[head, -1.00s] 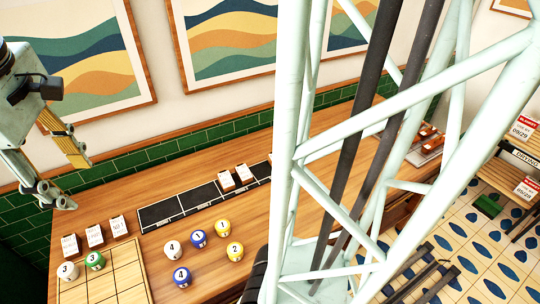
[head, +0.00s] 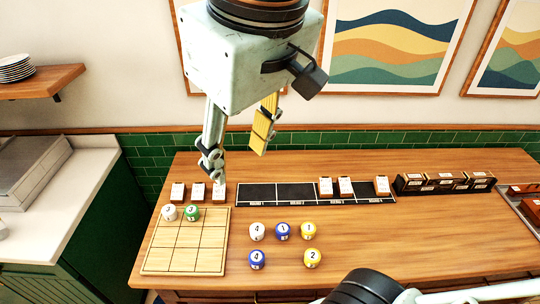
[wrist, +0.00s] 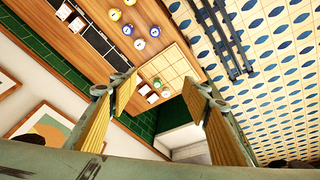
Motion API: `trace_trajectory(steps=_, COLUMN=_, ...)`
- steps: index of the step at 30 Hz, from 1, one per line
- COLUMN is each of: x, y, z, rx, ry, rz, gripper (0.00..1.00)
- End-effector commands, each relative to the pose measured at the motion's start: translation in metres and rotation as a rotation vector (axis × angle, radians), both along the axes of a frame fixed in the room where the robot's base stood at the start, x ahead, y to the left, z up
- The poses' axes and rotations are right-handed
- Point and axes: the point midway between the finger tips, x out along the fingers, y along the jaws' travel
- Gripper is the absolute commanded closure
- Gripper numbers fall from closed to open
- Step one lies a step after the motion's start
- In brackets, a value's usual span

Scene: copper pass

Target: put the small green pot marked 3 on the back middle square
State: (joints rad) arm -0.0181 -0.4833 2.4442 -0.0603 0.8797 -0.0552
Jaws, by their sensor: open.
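The small green pot marked 3 (head: 191,213) stands upright on the wooden grid board (head: 186,261), in the back row. It appears to be on the back middle square. A white pot marked 3 (head: 169,212) stands just left of it, at the back left. My gripper (head: 236,152) is open and empty, high above the counter and apart from the pots. In the wrist view the green pot (wrist: 157,82) and the board (wrist: 178,66) show between the spread fingers (wrist: 160,88), well beyond them.
Small white cards stand behind the board. A black strip (head: 258,194) lies along the back of the counter. The green tiled wall (head: 400,145) rises behind.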

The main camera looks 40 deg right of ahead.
Motion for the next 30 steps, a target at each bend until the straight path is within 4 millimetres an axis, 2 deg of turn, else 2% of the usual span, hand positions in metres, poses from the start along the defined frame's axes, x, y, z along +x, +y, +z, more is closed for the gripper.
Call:
trace_trajectory(steps=1, x=-0.017, y=0.003, z=-0.005, rx=0.019, ry=-0.005, rz=-0.018, gripper=0.56)
trace_trajectory(steps=9, x=-0.044, y=0.008, z=-0.005, rx=0.066, ry=-0.033, rz=-0.083, gripper=0.56)
trace_trajectory(steps=15, x=-0.050, y=0.009, z=-0.006, rx=0.077, ry=-0.036, rz=-0.099, gripper=0.56)
trace_trajectory(steps=30, x=-0.049, y=0.009, z=-0.006, rx=0.077, ry=-0.036, rz=-0.098, gripper=0.56)
